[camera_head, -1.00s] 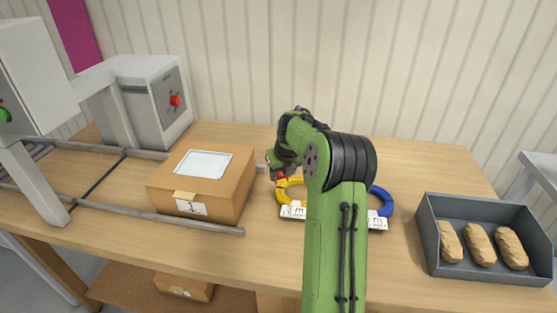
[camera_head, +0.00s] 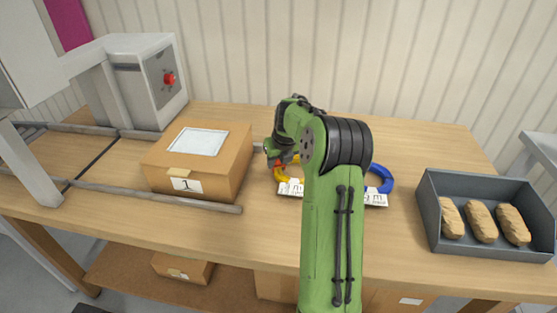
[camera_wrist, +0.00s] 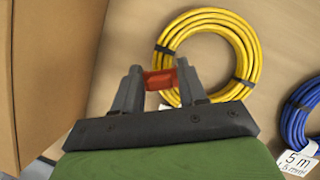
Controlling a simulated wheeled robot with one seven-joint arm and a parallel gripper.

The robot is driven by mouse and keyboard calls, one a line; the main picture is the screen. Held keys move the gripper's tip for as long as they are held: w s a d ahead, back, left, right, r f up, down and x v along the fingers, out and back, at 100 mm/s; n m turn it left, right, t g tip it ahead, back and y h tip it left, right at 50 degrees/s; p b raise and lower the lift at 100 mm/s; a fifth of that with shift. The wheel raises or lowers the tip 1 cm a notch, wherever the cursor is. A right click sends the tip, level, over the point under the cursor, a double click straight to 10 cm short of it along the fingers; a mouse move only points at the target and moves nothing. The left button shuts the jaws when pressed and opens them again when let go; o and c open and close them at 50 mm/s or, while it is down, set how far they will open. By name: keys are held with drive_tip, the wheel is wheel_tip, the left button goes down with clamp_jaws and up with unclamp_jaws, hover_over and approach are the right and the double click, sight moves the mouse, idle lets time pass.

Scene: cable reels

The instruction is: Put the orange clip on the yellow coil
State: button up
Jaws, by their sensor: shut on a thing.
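My gripper (camera_wrist: 157,70) is shut on the orange clip (camera_wrist: 160,79), which looks red-orange and sits between the two fingertips. The yellow coil (camera_wrist: 178,30) lies flat on the table with dark ties around it. In the wrist view the clip overlaps the near left part of the coil's ring. I cannot tell whether it touches the coil or is above it. In the head view my gripper (camera_head: 279,152) is over the left side of the yellow coil (camera_head: 283,175), and my arm hides the coil's right part.
A blue coil (camera_head: 388,179) lies to the right, partly behind my arm. A cardboard box (camera_head: 222,183) stands close on the left. A grey tray (camera_head: 432,218) with bread loaves is at the right. White label cards (camera_head: 290,188) lie before the coils.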

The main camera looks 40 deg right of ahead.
sight(279, 166)
drive_tip(key=shift+f, duration=0.4)
idle(0.8)
drive_tip(key=shift+f+b, duration=0.4)
drive_tip(key=shift+b, duration=0.1)
drive_tip(key=shift+f, duration=0.2)
drive_tip(key=shift+f+b, duration=0.45)
drive_tip(key=shift+b, duration=0.05)
drive_tip(key=o, duration=1.4)
drive_tip(key=shift+r, duration=0.15)
